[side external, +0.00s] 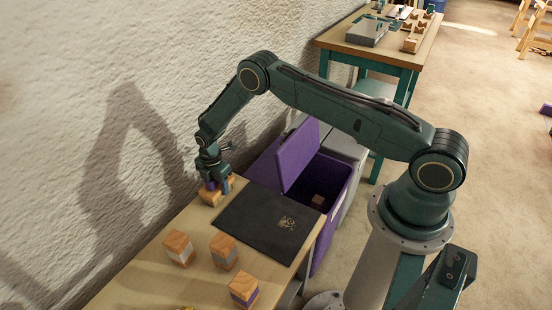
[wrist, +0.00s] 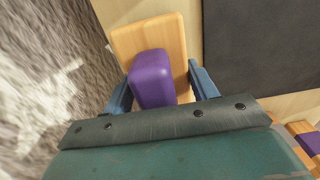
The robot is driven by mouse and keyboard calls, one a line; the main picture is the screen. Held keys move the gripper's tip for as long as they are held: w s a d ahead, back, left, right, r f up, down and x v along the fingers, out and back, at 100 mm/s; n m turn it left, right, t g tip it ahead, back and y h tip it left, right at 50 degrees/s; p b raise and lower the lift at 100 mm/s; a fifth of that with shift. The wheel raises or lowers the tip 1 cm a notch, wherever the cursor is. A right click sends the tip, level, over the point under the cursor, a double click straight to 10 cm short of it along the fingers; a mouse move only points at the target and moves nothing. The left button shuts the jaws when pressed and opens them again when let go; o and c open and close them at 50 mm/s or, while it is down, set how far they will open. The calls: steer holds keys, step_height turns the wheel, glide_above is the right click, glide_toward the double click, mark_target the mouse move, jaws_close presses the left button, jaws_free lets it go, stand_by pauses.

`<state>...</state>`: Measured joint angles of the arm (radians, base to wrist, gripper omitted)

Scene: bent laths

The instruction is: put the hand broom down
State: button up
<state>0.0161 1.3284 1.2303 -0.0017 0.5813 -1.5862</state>
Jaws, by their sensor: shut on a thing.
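My gripper (side external: 214,184) is low over the far end of the wooden table (side external: 185,219), close to the wall. It is shut on a wooden piece with a purple part (wrist: 152,78). In the wrist view the purple part stands up between the two blue fingers (wrist: 160,82), with the wider wooden part (wrist: 150,38) under it. In the side view the wooden part (side external: 209,198) is at the tabletop; I cannot tell whether it touches. No bristles show, and I cannot tell whether this piece is a hand broom.
A dark mat (side external: 268,222) with a gold emblem lies right of my gripper. Wooden blocks with a white band (side external: 178,248), a grey band (side external: 223,251) and a purple band (side external: 243,289) stand nearer. A purple bin (side external: 335,191) with its lid open is beside the table; a workbench (side external: 400,55) stands behind.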

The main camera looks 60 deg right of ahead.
steer(key=shift+f, duration=0.1)
steer(key=o, duration=1.3)
step_height(320, 180, up, 12)
steer(key=shift+r, duration=0.1)
stand_by(0.6)
